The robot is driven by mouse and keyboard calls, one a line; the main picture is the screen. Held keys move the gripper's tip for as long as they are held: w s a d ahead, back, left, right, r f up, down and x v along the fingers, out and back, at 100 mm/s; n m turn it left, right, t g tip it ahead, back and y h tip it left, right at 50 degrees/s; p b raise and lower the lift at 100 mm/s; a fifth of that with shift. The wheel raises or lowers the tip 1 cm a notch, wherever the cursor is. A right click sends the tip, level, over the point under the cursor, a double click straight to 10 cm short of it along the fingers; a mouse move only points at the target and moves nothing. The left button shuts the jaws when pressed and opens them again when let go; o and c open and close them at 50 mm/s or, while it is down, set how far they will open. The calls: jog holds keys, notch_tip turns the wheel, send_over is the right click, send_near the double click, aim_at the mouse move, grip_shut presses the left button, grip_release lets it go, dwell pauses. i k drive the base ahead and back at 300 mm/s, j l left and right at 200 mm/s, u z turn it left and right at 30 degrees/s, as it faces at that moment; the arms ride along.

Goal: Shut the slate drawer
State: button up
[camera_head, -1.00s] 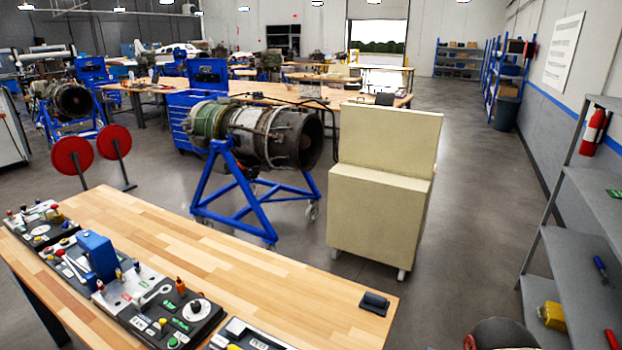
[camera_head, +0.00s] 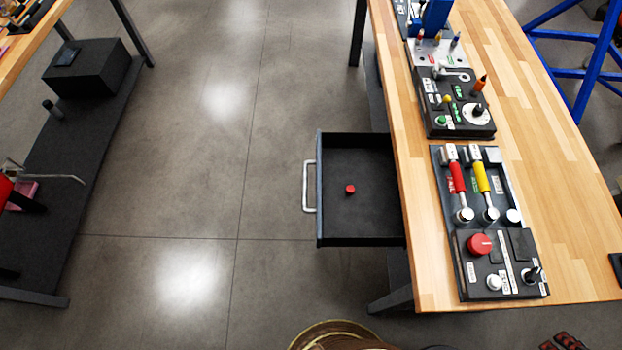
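The slate drawer (camera_head: 375,226) sticks out to the left from under the wooden workbench (camera_head: 520,110). It is open, and its dark inside shows. A pale metal handle (camera_head: 308,187) is on its left front face. A small red round piece (camera_head: 350,189) lies on the drawer floor. My gripper cannot be made out in the head view. A rounded brown and dark shape at the bottom edge is cut off by the frame.
Control panels with levers (camera_head: 472,185) and knobs stand on the bench. Grey floor (camera_head: 240,150) is clear left of the drawer. A second bench with a dark lower shelf (camera_head: 85,150) stands at the far left. Blue stand legs (camera_head: 585,75) show at upper right.

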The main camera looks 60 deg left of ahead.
aim_at(372, 216)
jog(key=k+j+u, duration=0.15)
jog(key=u, duration=0.35)
jog(key=j+u, duration=0.3)
jog(key=u, duration=1.15)
jog(key=k+j, duration=0.05)
